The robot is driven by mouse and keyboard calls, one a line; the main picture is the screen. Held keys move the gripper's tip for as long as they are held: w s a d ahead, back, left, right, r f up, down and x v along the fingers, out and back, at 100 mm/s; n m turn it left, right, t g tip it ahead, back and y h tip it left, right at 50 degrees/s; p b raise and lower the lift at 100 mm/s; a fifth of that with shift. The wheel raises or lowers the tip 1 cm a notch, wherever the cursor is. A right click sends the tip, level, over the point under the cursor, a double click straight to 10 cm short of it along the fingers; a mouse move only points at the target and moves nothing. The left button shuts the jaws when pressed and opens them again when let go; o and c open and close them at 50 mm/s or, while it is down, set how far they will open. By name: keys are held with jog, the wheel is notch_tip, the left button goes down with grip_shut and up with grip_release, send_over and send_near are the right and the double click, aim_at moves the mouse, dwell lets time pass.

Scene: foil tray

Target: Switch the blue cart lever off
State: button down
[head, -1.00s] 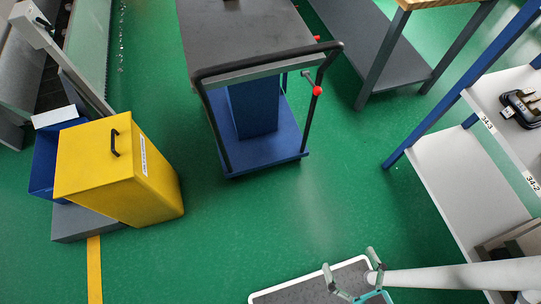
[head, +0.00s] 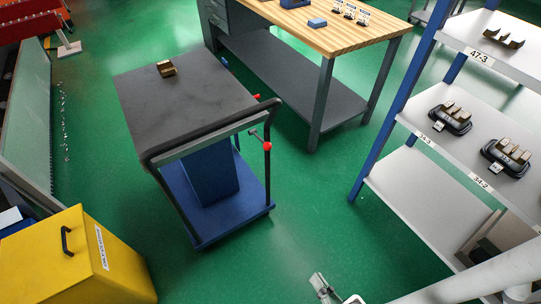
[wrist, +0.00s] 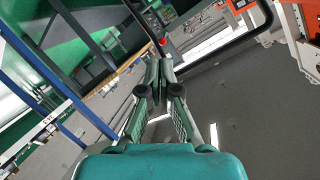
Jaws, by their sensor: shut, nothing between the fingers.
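The cart (head: 205,115) has a dark grey top, a blue base and a black push handle. A lever with a red ball knob (head: 267,146) sticks out at the right end of the handle frame. Another small red piece (head: 256,97) shows farther back on the cart's right side. My gripper (head: 322,287) is at the bottom of the head view, in front of the cart and apart from the lever. In the wrist view its fingers (wrist: 165,68) are together and empty. A red knob (wrist: 163,42) shows just beyond the fingertips there; its distance is unclear.
A yellow bin (head: 75,262) stands at the lower left. A wooden-topped workbench (head: 325,30) is behind the cart. A shelf rack (head: 410,178) with several dark devices stands on the right. Green floor (head: 310,215) is clear between cart and rack.

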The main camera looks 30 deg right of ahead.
aim_at(261, 141)
jog(key=w+d+f+m, duration=0.1)
jog(key=w+d+m, duration=0.3)
jog(key=w+m, duration=0.4)
jog(key=w+d+f+m, duration=0.1)
jog(key=w+d+m, duration=0.4)
jog(key=w, duration=0.8)
jog(key=w+d+f+m+t+h, duration=0.1)
jog(key=w+d+m, duration=0.4)
jog(key=w+m, duration=0.6)
jog(key=shift+w+f, duration=0.15)
jog(key=shift+f, duration=0.45)
jog(key=x, duration=1)
jog(key=shift+s+a+r, duration=0.15)
jog(key=shift+a+r, duration=0.35)
jog(key=shift+r, duration=0.4)
jog(key=shift+s+a+r, duration=0.15)
jog(key=shift+a+r, duration=0.4)
jog(key=shift+r, duration=0.35)
